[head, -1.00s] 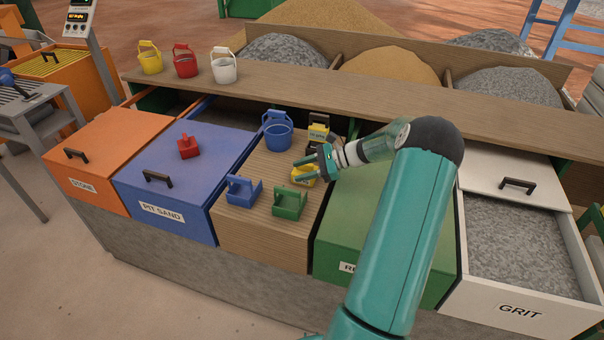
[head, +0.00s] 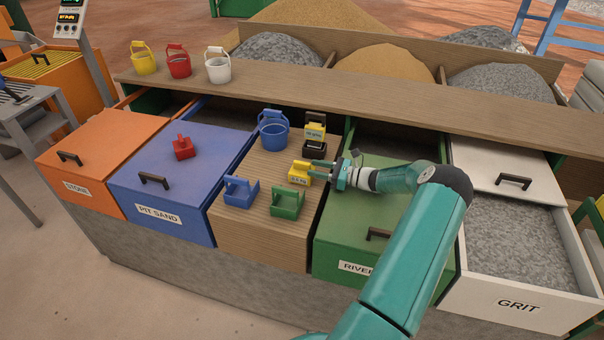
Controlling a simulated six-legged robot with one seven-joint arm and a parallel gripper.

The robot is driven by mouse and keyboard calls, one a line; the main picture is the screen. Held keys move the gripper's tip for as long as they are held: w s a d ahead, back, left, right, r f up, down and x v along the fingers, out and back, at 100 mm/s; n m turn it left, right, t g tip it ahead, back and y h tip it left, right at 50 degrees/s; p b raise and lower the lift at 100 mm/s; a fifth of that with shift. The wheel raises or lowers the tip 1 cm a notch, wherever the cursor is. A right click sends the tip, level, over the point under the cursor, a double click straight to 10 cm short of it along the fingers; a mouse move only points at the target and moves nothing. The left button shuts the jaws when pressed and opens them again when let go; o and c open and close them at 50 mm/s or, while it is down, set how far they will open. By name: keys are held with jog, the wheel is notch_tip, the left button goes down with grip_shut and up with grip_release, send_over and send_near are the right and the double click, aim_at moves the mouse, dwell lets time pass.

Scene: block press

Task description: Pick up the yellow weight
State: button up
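A yellow weight (head: 299,174) with a dark label and a handle stands on the wooden surface between the blue and green drawer units. My gripper (head: 316,170) is at its right side, with its fingers pointing left toward it. The fingers look apart, and I cannot tell whether they touch the weight. A second yellow block (head: 315,130) with a pale label and a dark handle stands farther back, with a black block (head: 314,147) just in front of it.
A blue bucket (head: 273,134) stands behind and left of the front yellow weight. A red scoop (head: 183,149) sits on the blue lid. Three small buckets stand on the shelf (head: 350,92).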

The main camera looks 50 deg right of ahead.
aim_at(294, 162)
jog(key=x, duration=0.5)
jog(key=shift+w+r, duration=0.1)
jog(key=shift+w, duration=0.3)
grip_shut()
